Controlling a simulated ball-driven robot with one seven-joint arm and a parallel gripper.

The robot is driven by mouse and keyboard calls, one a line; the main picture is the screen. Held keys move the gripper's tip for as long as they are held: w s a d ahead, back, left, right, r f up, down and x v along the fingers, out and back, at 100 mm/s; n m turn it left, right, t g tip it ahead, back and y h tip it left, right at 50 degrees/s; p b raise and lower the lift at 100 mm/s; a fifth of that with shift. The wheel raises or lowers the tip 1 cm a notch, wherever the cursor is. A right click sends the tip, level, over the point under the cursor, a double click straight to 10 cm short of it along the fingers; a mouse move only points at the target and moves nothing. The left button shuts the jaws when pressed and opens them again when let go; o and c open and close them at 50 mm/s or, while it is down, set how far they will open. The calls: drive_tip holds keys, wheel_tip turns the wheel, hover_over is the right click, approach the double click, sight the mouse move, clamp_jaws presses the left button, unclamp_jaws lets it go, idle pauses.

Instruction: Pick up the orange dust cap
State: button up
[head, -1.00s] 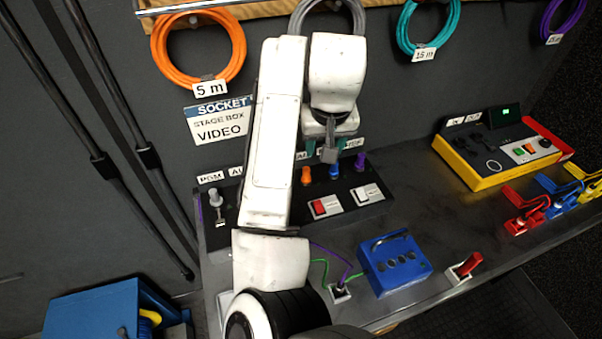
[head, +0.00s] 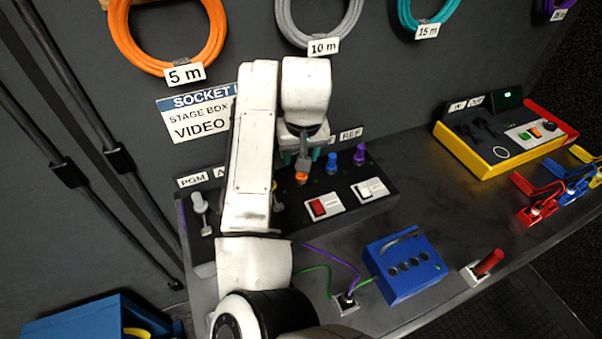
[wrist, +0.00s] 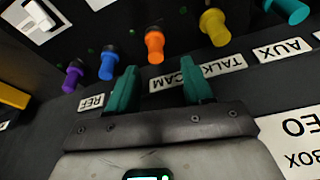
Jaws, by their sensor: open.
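The orange dust cap (wrist: 155,45) stands on the black socket panel in the wrist view, between a blue cap (wrist: 109,64) and a yellow cap (wrist: 214,27). My gripper (wrist: 160,82) is open and empty, its two teal fingers apart, with the orange cap beyond the tips and between their lines. In the head view the orange cap (head: 301,177) shows just below my gripper (head: 296,160), partly covered by it. A purple cap (head: 359,154) and the blue cap (head: 332,163) stand to its right. I see no contact between fingers and cap.
The panel (head: 385,200) carries red and white switches in front of the caps. A blue box (head: 404,267) and a red lever (head: 487,263) stand on the desk. A yellow-edged console (head: 480,150) is at right. Coiled cables hang on the wall behind.

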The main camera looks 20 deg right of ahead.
drive_tip(key=x, duration=0.5)
drive_tip(key=shift+s+d+f, duration=0.15)
drive_tip(key=shift+s, duration=0.15)
clamp_jaws()
